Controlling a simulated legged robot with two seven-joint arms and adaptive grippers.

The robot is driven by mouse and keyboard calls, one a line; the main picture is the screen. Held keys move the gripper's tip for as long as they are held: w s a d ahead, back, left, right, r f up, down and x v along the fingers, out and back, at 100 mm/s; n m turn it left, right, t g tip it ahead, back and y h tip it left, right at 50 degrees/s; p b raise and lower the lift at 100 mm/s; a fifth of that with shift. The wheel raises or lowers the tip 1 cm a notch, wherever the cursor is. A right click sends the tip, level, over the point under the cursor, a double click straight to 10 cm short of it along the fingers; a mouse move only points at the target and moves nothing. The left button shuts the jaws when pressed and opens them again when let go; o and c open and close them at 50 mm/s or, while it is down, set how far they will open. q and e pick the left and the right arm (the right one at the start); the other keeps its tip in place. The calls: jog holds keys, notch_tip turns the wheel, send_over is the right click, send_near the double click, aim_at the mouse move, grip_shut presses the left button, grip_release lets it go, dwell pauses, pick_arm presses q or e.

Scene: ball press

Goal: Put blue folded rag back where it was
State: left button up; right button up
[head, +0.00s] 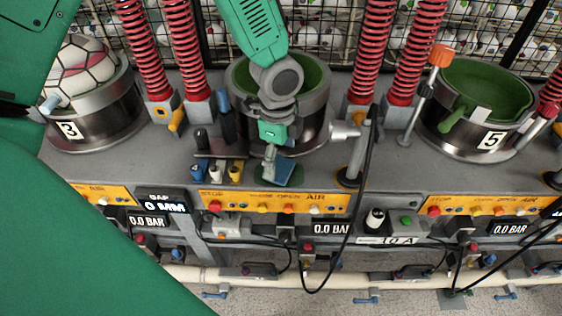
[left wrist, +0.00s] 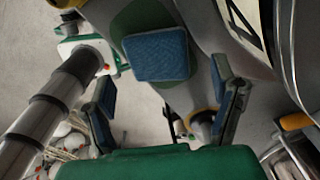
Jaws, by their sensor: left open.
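The blue folded rag (left wrist: 157,55) shows in the left wrist view as a flat square pad on a dark green surface, just beyond and between my fingers. In the head view a blue-teal patch that looks like the rag (head: 288,175) lies on the grey bench top, in front of the middle drum. My left gripper (head: 270,178) is over it, pointing down, and partly hides it. In the left wrist view the gripper (left wrist: 163,108) is open, with a blue-padded finger on each side and nothing held between them. My right gripper is not in view.
The middle drum (head: 312,124) stands close behind my gripper. Small bottles on a rack (head: 217,171) stand to its left, and a grey post (head: 357,155) with a dark cable to its right. Drums three (head: 99,133) and five (head: 460,143) stand farther out. Orange control panels (head: 275,202) line the bench front.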

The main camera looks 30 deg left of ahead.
aim_at(278, 167)
pick_arm(q)
notch_tip(278, 167, up, 10)
jog(key=shift+a, duration=0.15)
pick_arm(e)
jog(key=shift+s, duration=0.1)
pick_arm(q)
jog(key=shift+s, duration=0.15)
dwell(0.4)
